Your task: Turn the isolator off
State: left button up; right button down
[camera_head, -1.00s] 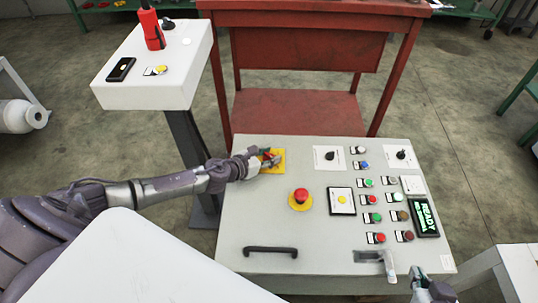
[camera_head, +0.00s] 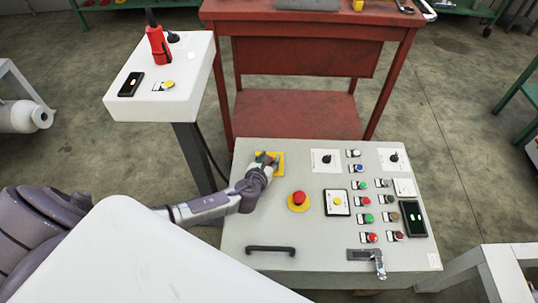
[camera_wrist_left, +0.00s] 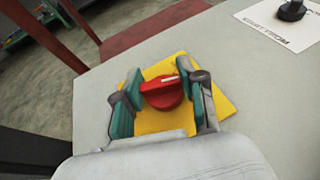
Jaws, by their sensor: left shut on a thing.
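The isolator is a red rotary knob (camera_wrist_left: 162,93) with a white mark, on a square yellow plate (camera_wrist_left: 222,104) at the far left corner of the grey control panel (camera_head: 258,222). My left gripper (camera_head: 266,159) is shut on the knob, with a green-padded finger on each side of it in the left wrist view. In the head view the gripper hides most of the knob, and the yellow plate (camera_head: 280,160) shows beside it. My right gripper is not in view.
A red emergency button (camera_head: 299,198) stands right of my left gripper. Several small buttons and two black rotary switches fill the panel's right side. A black handle (camera_head: 270,249) is at the front. A white pedestal (camera_head: 190,85) stands left, a red workbench (camera_head: 305,100) behind.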

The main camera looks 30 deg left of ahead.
pick_arm(q)
jog(key=n+g+y+p, duration=0.1)
jog(key=n+y, duration=0.2)
jog(key=y, duration=0.1)
jog(key=shift+d+n, duration=0.1)
jog(key=shift+n, duration=0.3)
jog(key=shift+n+g+y, duration=0.4)
jog(key=shift+y, duration=0.2)
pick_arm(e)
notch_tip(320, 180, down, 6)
pick_arm(q)
jog(key=shift+f+n+g+y, duration=0.1)
jog(key=shift+n+g+y, duration=0.5)
jog(key=shift+n+y, duration=0.25)
jog(key=n+g+y+b, duration=0.3)
jog(key=n+g+y, duration=0.1)
jog(key=n+g, duration=0.1)
jog(key=shift+n+g, duration=0.3)
jog(key=shift+n, duration=0.15)
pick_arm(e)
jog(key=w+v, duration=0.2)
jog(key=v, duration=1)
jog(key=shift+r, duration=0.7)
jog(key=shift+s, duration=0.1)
pick_arm(q)
jog(key=o, duration=1.2)
jog(key=shift+c, duration=0.2)
